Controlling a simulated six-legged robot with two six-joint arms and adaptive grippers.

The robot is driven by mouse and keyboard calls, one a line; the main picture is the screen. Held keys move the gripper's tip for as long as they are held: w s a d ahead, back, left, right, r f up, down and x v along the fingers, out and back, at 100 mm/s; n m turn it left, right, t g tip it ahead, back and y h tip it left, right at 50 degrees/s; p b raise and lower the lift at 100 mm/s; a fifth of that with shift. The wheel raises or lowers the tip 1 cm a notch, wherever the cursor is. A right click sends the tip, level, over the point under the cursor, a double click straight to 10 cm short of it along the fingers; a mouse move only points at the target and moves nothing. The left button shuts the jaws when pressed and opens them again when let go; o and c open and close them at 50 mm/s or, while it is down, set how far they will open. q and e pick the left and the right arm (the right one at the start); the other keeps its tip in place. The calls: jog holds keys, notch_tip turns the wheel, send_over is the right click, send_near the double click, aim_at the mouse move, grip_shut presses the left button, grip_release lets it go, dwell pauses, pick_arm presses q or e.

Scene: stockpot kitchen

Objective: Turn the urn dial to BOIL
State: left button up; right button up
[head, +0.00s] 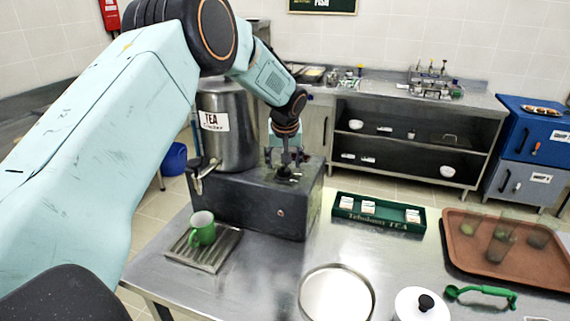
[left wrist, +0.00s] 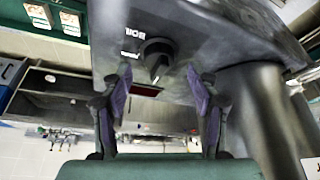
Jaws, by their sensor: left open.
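The steel tea urn (head: 228,125) stands on a dark base block (head: 245,205) at the table's left. The black dial (left wrist: 157,55) shows in the left wrist view on the dark block, with a white mark near its lower edge in the picture. Small white labels (left wrist: 133,32) sit beside it, too small and turned to read surely. My left gripper (left wrist: 158,72) is open, its two fingers on either side of the dial, apart from it as far as I can tell. In the head view my left gripper (head: 287,160) is over the block and hides the dial. My right gripper is not in view.
A green tea box (head: 345,212), a brown tray (head: 480,267) with glasses, a round steel tray (head: 337,293), a white lidded pot (head: 420,305) and a green scoop (head: 485,291) occupy the table.

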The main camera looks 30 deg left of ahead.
pick_arm(q)
jog(key=shift+w+f, duration=0.25)
jog(key=shift+f, duration=0.2)
jog(key=shift+w+f, duration=0.2)
jog(key=shift+f, duration=0.25)
jog(key=shift+a+f, duration=0.1)
jog(key=shift+f, duration=0.15)
jog(key=shift+s+a+f, duration=0.1)
jog(key=shift+a+f, duration=0.05)
jog(key=shift+a, duration=0.25)
jog(key=shift+d, duration=0.1)
jog(key=shift+c, duration=0.3)
jog(key=shift+d, duration=0.3)
jog(key=shift+c, duration=1.4)
jog(key=shift+w, duration=0.2)
jog(key=shift+c, duration=0.8)
jog(key=shift+s+a, duration=0.2)
jog(key=shift+a, duration=0.1)
jog(key=c, duration=0.5)
jog(key=shift+w+d, duration=0.1)
jog(key=shift+d, duration=0.1)
jog(key=shift+c, duration=0.7)
